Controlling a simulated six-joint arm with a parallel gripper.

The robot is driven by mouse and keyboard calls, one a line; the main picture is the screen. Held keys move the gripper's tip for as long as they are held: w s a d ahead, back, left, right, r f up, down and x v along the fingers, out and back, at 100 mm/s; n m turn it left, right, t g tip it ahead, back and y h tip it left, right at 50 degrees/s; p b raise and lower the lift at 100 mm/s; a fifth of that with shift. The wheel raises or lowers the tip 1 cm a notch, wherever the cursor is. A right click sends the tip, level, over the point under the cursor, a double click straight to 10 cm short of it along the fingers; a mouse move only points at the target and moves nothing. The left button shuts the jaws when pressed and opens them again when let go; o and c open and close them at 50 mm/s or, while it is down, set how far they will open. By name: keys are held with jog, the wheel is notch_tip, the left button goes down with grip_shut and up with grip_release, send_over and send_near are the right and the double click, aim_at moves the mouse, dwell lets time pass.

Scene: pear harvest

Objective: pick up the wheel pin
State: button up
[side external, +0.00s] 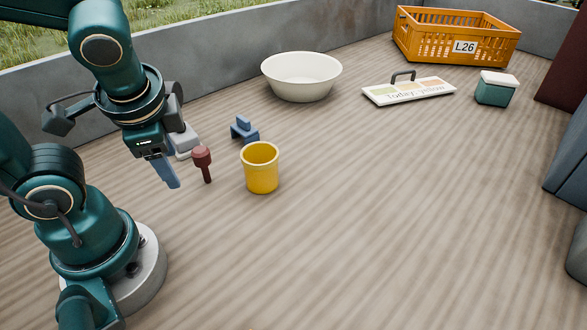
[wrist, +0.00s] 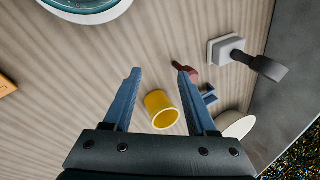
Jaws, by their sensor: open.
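The wheel pin appears to be the dark red piece with a thick head and thin shank (side external: 202,158). It seems to lie on the planks, left of the yellow cup, in the side view. In the wrist view the pin (wrist: 190,75) is beside the right fingertip, which partly covers it; the shank points up and left. My gripper (side external: 172,184) is open and empty, with blue fingers pointing down, just left of the pin in the side view. In the wrist view the space between my fingertips (wrist: 156,68) shows only bare planks. The gap in height is unclear.
A yellow cup (side external: 261,170) and blue bracket (side external: 245,131) stand close to the pin. A grey block with a dark post (wrist: 225,50) is just beyond it. A white bowl (side external: 301,78), sign (side external: 409,91) and orange crate (side external: 455,40) are farther back.

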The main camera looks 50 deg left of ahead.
aim_at(202, 168)
jog(key=w+f+m+t+y, duration=0.1)
jog(key=f+m+y, duration=0.1)
jog(key=m, duration=0.3)
jog(key=w+f+m+y, duration=0.2)
jog(key=m+y, duration=0.1)
jog(key=m, duration=0.3)
jog(key=w+f+m+t+y, duration=0.1)
jog(key=f+m+y, duration=0.1)
jog(key=m, duration=0.3)
jog(key=shift+w+a+m+t+y, duration=0.3)
jog(key=shift+w+a+y, duration=0.1)
jog(key=shift+y, duration=0.3)
jog(key=shift+s+d+f+m+t, duration=0.3)
jog(key=shift+f+m, duration=0.1)
jog(key=shift+m, duration=0.2)
jog(key=x, duration=0.6)
jog(key=shift+w+x, duration=0.2)
jog(key=shift+x, duration=2.75)
jog(key=shift+d+f, duration=0.15)
grip_shut()
